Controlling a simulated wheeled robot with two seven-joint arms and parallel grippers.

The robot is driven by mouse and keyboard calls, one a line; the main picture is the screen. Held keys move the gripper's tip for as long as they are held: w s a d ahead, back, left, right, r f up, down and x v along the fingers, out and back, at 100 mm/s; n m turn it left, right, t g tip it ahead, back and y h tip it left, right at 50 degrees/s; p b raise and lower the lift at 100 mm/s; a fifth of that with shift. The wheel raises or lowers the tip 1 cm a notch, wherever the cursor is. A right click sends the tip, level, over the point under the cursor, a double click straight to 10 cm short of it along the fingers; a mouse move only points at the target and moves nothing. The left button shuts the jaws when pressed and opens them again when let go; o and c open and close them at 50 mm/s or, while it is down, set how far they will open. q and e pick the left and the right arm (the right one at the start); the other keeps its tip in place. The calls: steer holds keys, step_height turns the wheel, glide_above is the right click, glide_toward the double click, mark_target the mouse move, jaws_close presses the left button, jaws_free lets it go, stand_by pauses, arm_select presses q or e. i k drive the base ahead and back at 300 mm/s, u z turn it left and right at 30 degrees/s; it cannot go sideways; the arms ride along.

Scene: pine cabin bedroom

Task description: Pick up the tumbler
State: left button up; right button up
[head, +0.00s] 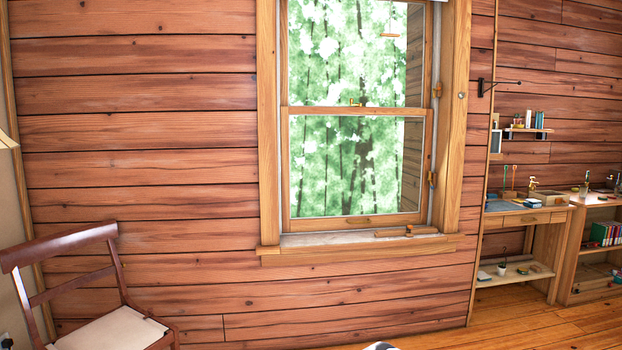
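I cannot make out a tumbler in the head view. Small items stand on the wooden desk (540,218) at the far right, but they are too small and distant to tell whether one is a tumbler. Neither of my grippers is in view. A small black-and-white shape (380,346) is cut off at the bottom edge, and I cannot tell what it is.
A dark wooden chair (100,335) with a pale seat stands at the lower left. A window (355,160) is in the plank wall ahead. A shelf unit (597,250) with books stands right of the desk. Bare floor (500,325) shows at the lower right.

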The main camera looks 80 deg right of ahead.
mark_target(583, 189)
steer(key=z, duration=4.2)
